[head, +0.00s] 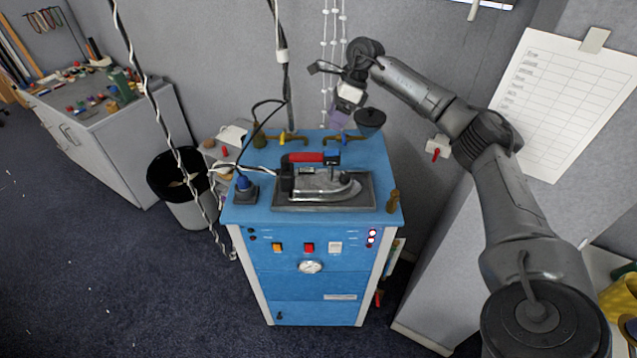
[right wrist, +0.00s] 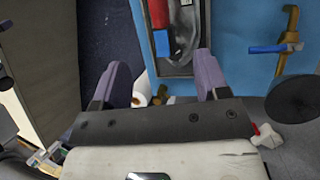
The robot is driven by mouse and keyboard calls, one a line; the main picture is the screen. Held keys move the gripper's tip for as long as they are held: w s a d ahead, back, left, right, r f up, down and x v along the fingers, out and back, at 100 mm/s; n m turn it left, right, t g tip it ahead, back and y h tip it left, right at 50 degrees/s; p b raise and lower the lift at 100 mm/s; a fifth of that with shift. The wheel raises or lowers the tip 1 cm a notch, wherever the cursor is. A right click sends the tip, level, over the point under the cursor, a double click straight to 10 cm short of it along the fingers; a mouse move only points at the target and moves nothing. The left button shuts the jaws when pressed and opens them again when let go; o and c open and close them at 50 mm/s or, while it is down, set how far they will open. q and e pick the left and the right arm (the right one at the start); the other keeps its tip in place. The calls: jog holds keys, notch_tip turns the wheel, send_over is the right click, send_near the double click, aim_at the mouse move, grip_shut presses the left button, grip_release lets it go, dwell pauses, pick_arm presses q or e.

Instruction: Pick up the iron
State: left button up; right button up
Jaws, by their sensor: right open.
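The iron (head: 325,186) lies on a dark tray (head: 372,194) on top of the blue cabinet, its red and black handle (head: 312,157) uppermost. Its metal body points right in the head view. My right gripper (head: 337,117) is in the air near the back right of the cabinet top, apart from the iron. In the right wrist view my right gripper (right wrist: 163,76) has its two purple fingers spread with nothing held. The iron (right wrist: 183,38) shows partly there, beyond the fingers and cut by the top edge. My left gripper is in neither view.
The blue cabinet (head: 300,291) has brass valves (head: 292,137) at the back of its top and a wooden-looking peg (head: 393,201) at the right corner. Hanging cables (head: 283,55) are close by. A black bin (head: 176,174) stands left; a wall with a paper sheet (head: 565,95) is at right.

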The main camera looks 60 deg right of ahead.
aim_at(316, 154)
jog(key=p+x, duration=0.1)
jog(key=x, duration=0.6)
jog(key=shift+w+a+f, duration=0.15)
jog(key=shift+f, duration=0.15)
jog(key=p+x, duration=0.2)
jog(key=x, duration=0.2)
jog(key=shift+w+a, duration=0.1)
jog(key=shift+w+a+f, duration=0.1)
jog(key=shift+a+f, duration=0.1)
jog(key=shift+f, duration=0.45)
jog(key=c, duration=1.2)
jog(key=shift+r, duration=0.2)
jog(key=shift+c, duration=0.2)
